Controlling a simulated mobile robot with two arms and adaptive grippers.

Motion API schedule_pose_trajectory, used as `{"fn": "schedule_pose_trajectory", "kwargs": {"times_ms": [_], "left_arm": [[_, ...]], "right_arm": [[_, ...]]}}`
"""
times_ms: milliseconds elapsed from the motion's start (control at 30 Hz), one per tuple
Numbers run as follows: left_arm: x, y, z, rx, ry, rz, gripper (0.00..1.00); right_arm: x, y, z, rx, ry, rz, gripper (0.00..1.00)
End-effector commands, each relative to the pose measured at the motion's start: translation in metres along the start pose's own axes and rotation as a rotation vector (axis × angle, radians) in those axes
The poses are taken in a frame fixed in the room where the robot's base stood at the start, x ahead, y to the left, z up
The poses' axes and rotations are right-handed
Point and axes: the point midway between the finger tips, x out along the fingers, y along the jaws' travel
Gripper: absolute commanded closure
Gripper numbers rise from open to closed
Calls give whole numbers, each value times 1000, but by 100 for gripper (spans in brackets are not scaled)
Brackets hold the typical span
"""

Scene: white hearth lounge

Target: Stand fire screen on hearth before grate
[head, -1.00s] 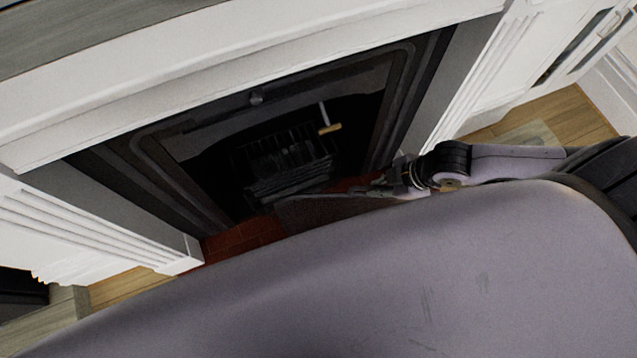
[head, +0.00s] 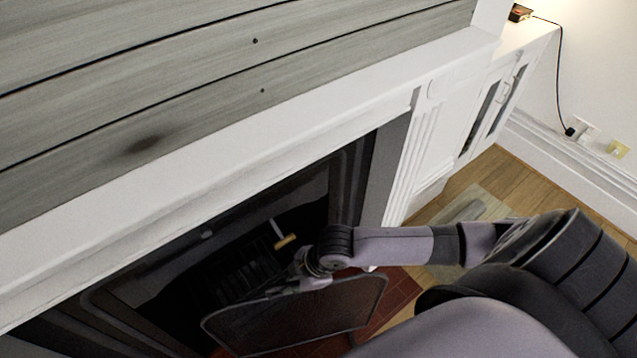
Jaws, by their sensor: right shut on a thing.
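The fire screen (head: 300,318), a dark mesh panel with a thin rounded frame, is in the lower middle of the head view. My right gripper (head: 298,284) is shut on its top edge. The screen is over the red-brown tiled hearth (head: 398,292), in front of the fireplace opening; I cannot tell whether its foot touches the tiles. The dark grate (head: 240,272) is inside the opening behind the screen, partly hidden by it. The screen's lower part runs close to the bottom of the view. My left gripper is not in view.
The white mantel (head: 250,150) juts out above the opening. A white pillar (head: 413,160) stands right of the opening, with a white cabinet (head: 490,105) beyond. A brass-coloured handle (head: 286,241) shows inside the fireplace.

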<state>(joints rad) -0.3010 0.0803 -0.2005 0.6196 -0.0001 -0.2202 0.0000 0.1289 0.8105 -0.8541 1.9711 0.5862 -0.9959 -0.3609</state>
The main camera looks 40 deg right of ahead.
Motion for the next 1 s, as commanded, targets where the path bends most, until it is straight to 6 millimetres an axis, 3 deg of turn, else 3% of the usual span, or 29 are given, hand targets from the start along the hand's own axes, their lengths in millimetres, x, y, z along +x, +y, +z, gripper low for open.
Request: {"fn": "schedule_pose_trajectory", "kwargs": {"times_ms": [33, 100, 300, 667, 1000], "left_arm": [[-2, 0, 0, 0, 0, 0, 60], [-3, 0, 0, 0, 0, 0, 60], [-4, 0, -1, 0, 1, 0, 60], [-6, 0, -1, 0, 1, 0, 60], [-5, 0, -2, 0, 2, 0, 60]], "right_arm": [[1, 8, -16, -1, 15, 9, 100], [6, 13, -26, -1, 15, 9, 100], [16, 21, -43, -1, 11, 8, 100], [23, 26, -56, -2, 11, 7, 100], [48, 21, -44, -1, 9, 6, 100]]}}
